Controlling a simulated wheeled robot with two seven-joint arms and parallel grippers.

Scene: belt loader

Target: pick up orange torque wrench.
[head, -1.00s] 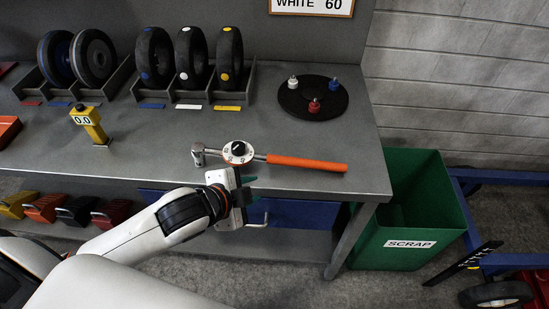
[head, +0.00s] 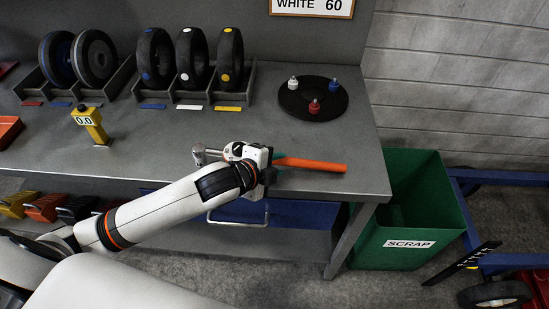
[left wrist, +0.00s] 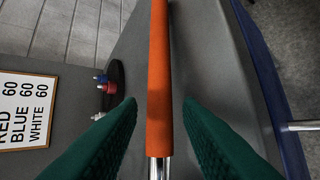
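The orange torque wrench (head: 318,165) lies across the front part of the grey bench, its orange handle pointing right and its metal head at the left. My left gripper (head: 277,158) is over the wrench near the left end of the handle and hides part of its middle. In the left wrist view, the green fingers (left wrist: 160,103) are apart, one on each side of the orange handle (left wrist: 160,65), with gaps on both sides. My right gripper is not in view.
The grey bench (head: 330,135) has a round black tray (head: 295,105) with three small coloured pieces behind the wrench. Wheels stand in racks at the back left. A yellow gauge (head: 90,122) stands at left. A green scrap bin (head: 428,190) is right of the bench.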

